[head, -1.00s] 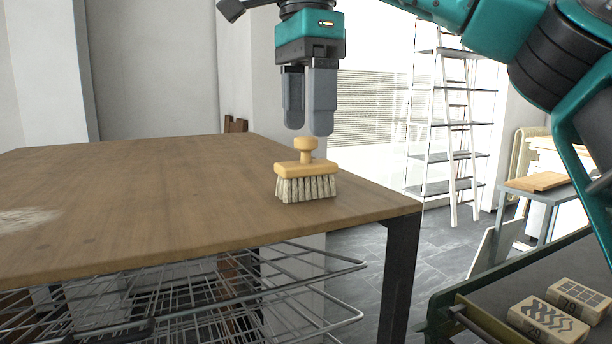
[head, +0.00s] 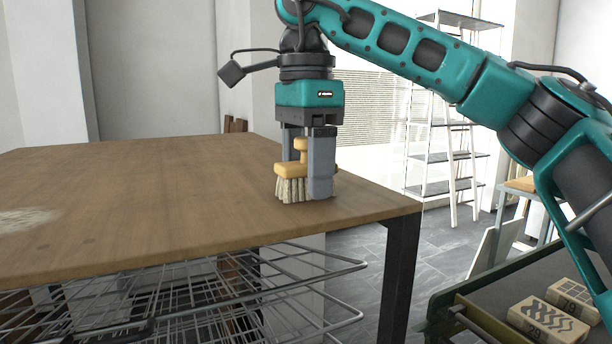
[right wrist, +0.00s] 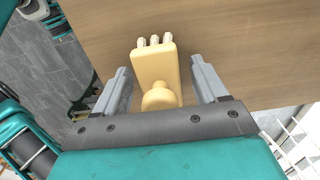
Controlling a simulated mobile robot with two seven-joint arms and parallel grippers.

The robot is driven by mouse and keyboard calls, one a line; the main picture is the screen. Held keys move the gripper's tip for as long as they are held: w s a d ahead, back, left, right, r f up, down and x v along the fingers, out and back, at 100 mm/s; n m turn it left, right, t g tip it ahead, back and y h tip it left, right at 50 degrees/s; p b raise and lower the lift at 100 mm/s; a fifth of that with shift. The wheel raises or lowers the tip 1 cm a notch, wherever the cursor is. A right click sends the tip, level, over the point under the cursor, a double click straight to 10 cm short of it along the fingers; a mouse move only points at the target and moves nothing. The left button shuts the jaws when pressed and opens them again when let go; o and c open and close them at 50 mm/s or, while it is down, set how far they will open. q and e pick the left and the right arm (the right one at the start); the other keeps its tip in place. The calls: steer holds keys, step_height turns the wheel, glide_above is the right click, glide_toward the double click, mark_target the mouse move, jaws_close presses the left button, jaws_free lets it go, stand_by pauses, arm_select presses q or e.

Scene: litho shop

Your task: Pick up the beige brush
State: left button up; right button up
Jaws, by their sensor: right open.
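The beige brush (head: 288,170) stands on its pale bristles near the right corner of the wooden table (head: 140,190), with its round knob handle upward. My right gripper (head: 307,190) is lowered around it from above, with one finger in front of the brush's right part and one behind. In the right wrist view the brush (right wrist: 157,75) lies between the two open fingers (right wrist: 160,85), with a visible gap on both sides. Part of the brush's right side is hidden by the near finger in the head view. My left gripper is not in view.
Wire racks (head: 180,295) sit under the table. At the lower right, a dark tray surface (head: 480,300) holds patterned blocks (head: 548,318). A white ladder (head: 462,150) and shelving stand behind. The table left of the brush is mostly clear, with a pale patch (head: 25,220).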

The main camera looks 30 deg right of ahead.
mark_target(306, 137)
steer(key=shift+c, duration=0.4)
steer(key=c, duration=1)
steer(key=shift+r, duration=0.1)
steer(key=shift+r, duration=4.95)
steer(key=o, duration=0.5)
steer(key=c, duration=0.4)
